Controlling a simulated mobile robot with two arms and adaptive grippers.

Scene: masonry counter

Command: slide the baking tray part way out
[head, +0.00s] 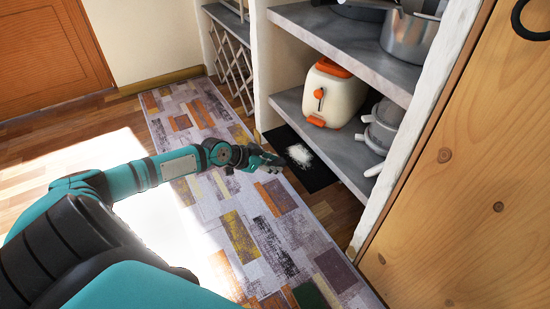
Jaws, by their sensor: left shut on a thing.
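The baking tray (318,177) is a flat black sheet low in the shelf unit, below the shelf with the toaster. A patch of white powder (299,155) lies on it. Part of the tray shows past the shelf's front edge; the rest is hidden under that shelf. My left gripper (277,163) reaches in from the left and is shut on the tray's near left edge. The exact contact is small and partly hidden by the fingers. My right gripper is not in view.
A cream and orange toaster (335,93) stands on the shelf (353,160) above, beside grey pots (384,124). A metal pot (411,36) is on the upper shelf. A wooden door (480,180) is at the right. The patchwork rug (250,225) before the unit is clear.

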